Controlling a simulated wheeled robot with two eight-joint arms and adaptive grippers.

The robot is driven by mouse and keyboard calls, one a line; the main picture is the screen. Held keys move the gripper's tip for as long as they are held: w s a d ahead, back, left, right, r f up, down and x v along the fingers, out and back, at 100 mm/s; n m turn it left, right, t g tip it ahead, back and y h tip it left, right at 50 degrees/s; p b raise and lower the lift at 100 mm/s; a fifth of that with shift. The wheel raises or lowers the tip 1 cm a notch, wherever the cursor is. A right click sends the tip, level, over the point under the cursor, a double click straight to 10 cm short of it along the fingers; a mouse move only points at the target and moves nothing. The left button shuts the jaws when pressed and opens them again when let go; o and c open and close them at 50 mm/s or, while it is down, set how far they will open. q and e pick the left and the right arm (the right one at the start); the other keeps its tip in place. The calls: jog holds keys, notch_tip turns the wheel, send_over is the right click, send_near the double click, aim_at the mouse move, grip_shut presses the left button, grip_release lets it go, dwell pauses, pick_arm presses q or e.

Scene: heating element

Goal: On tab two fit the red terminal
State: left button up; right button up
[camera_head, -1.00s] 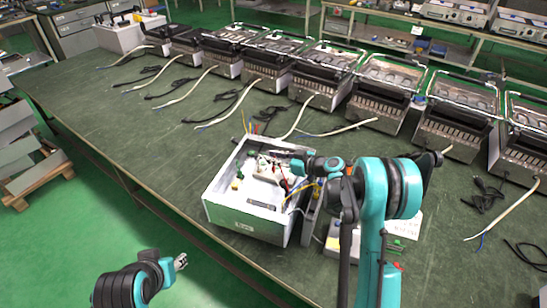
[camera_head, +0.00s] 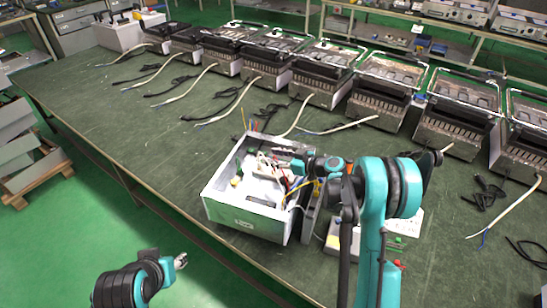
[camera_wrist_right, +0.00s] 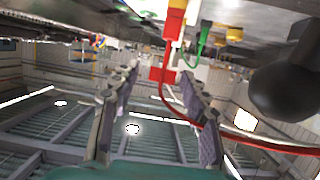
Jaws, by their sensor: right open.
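The open white box (camera_head: 245,222) stands on the green table, with coloured wires and small parts inside. My right gripper (camera_head: 298,165) reaches into it from the right. In the right wrist view the two fingers of my right gripper (camera_wrist_right: 160,76) are apart. A red terminal (camera_wrist_right: 162,74) with a red wire shows between or just beyond the fingertips; I cannot tell whether they touch it. Another red piece (camera_wrist_right: 176,20) is above it, and a green terminal (camera_wrist_right: 204,32) is to the right. Tab two cannot be singled out. My left gripper (camera_head: 181,261) is away from the box, beyond the table's front edge.
A row of several metal heater units (camera_head: 380,88) with loose cables lines the back of the table. A grey-and-white box (camera_head: 345,240) sits right of the white box, partly behind my right arm.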

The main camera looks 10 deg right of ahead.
jog(key=v, duration=0.7)
jog(key=shift+s+d+r, duration=0.1)
jog(key=shift+s, duration=0.05)
